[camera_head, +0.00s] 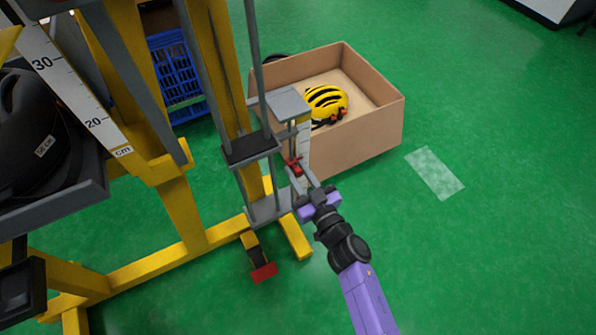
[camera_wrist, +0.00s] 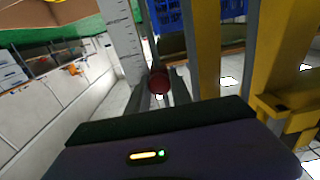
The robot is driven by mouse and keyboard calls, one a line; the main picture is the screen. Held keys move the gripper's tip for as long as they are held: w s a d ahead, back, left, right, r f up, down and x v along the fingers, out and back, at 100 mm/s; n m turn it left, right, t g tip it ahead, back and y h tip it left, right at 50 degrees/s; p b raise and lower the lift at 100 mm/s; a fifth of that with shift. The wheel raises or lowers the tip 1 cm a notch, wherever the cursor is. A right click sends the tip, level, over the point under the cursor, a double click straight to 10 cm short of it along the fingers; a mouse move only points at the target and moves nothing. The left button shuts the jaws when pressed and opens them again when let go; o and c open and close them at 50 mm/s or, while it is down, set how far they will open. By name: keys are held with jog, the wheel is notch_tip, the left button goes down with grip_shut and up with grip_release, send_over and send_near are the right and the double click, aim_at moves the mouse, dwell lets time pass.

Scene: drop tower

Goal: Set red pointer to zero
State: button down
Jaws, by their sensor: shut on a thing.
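The red pointer (camera_head: 294,165) sits on the small upright scale (camera_head: 303,140) at the side of the drop tower. In the wrist view its round red end (camera_wrist: 158,82) shows between my fingers, beside the grey scale strip (camera_wrist: 124,45) with dark marks. My gripper (camera_head: 299,173) is shut on the red pointer, low on the scale below the grey block (camera_head: 283,103). The scale's numbers are too small to read, so I cannot tell the pointer's exact reading.
The yellow tower frame (camera_head: 182,215) stands at left, with a larger ruler (camera_head: 78,85) and a black helmet (camera_head: 35,135). A red-ended pedal (camera_head: 263,272) is near its foot. Behind are a cardboard box (camera_head: 355,140) holding a yellow helmet (camera_head: 325,101).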

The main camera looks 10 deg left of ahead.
aim_at(298, 171)
notch_tip(298, 171, up, 7)
jog(key=p, duration=0.8)
jog(key=shift+r+p, duration=0.2)
jog(key=shift+p, duration=0.1)
jog(key=shift+f, duration=0.1)
jog(key=c, duration=1.2)
grip_release()
jog(key=shift+o, duration=0.2)
jog(key=shift+s, duration=0.1)
jog(key=p+v, duration=0.2)
jog(key=v, duration=0.5)
jog(key=shift+s+d+p, duration=0.25)
jog(key=shift+p, duration=0.1)
